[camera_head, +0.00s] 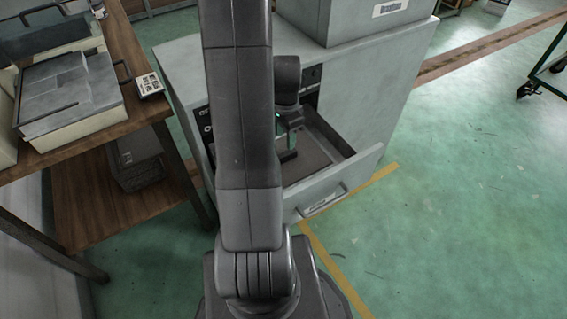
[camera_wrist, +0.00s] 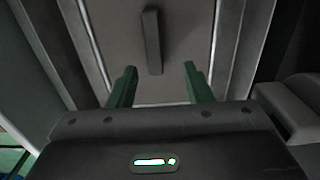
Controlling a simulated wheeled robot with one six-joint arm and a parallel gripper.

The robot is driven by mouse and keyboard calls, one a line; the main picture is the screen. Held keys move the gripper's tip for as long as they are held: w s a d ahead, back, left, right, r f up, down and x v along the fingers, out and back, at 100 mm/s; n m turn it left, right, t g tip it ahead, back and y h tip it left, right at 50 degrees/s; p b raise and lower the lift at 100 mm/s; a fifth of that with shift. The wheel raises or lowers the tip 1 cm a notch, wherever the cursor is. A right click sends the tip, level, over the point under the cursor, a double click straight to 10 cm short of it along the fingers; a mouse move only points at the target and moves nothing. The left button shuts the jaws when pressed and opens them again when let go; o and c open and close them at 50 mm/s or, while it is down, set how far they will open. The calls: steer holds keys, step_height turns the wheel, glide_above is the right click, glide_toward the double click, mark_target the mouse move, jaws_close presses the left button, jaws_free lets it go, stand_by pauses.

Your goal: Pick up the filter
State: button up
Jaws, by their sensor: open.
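In the head view, my gripper (camera_head: 287,154) is inside an open drawer (camera_head: 358,168), partly hidden by my arm. In the wrist view, my gripper (camera_wrist: 157,76) has its two green fingers spread apart, with nothing between them. A dark grey upright bar (camera_wrist: 151,42) stands out from a flat grey panel (camera_wrist: 112,38) ahead of the fingertips. The bar lies slightly left of the middle of the finger gap. The panel with its bar may be the filter, but I cannot tell for sure. No separate filter shows clearly in the head view.
Drawer walls run close on both sides in the wrist view. The drawer belongs to a grey cabinet (camera_head: 360,85). A wooden table (camera_head: 95,143) with grey trays (camera_head: 75,95) stands at the left. Green floor is clear at the right, before a cart (camera_head: 552,60).

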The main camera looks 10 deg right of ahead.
mark_target(284, 154)
steer(key=f, duration=0.3)
steer(key=s+f+b, duration=0.1)
steer(key=shift+s+a+f, duration=0.1)
steer(key=shift+a+f, duration=0.3)
steer(key=shift+f, duration=0.5)
jaws_close()
